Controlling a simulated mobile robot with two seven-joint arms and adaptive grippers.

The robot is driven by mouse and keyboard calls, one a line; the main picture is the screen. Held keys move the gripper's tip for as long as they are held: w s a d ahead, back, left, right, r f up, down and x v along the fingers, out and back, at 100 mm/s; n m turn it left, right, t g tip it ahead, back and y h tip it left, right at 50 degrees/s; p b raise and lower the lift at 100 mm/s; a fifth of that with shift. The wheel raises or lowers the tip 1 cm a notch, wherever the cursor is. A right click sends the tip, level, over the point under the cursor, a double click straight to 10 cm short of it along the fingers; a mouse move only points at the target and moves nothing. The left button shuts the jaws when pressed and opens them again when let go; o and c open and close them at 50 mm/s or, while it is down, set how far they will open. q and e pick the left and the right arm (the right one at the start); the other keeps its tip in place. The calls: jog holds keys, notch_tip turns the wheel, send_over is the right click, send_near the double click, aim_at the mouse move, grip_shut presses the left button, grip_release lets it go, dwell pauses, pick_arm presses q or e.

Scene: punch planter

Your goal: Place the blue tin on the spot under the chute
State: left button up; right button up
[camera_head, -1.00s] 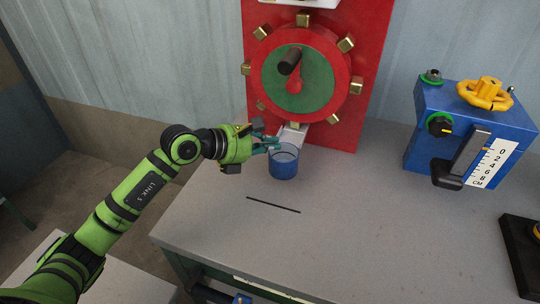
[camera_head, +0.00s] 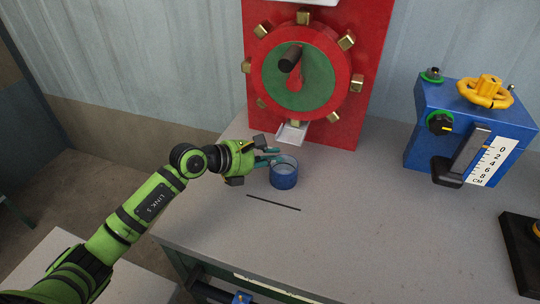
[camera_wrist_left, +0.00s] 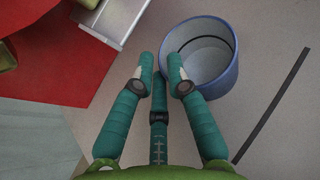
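The blue tin (camera_head: 284,178) is an open cup, upright on or just above the grey table, in front of the metal chute (camera_head: 291,133) at the foot of the red panel. No marked spot shows under the chute. My left gripper (camera_head: 273,155) has its teal fingers at the tin's left rim. In the left wrist view, the fingertips (camera_wrist_left: 160,64) converge with a small gap, and the right fingertip overlaps the tin (camera_wrist_left: 215,85). Whether they grip its wall, I cannot tell. The chute also shows there (camera_wrist_left: 112,16). My right gripper is not in view.
A red panel (camera_head: 352,120) with a wheel and black handle stands behind the chute. A blue box (camera_head: 425,120) with a yellow handwheel and scale stands to the right. A black slot (camera_head: 273,203) marks the table in front of the tin. The table's front middle is clear.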

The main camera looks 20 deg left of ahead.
dwell(0.3)
pick_arm(q)
jog(key=shift+r, duration=0.15)
jog(key=b+v, duration=0.1)
jog(key=v, duration=1.1)
pick_arm(e)
jog(key=shift+w+f+t, duration=0.1)
jog(key=shift+w+t, duration=0.3)
jog(key=shift+w, duration=1.35)
jog(key=shift+s, duration=0.1)
jog(key=shift+s+a+f, duration=0.1)
jog(key=shift+s+a, duration=0.25)
jog(key=shift+s, duration=0.2)
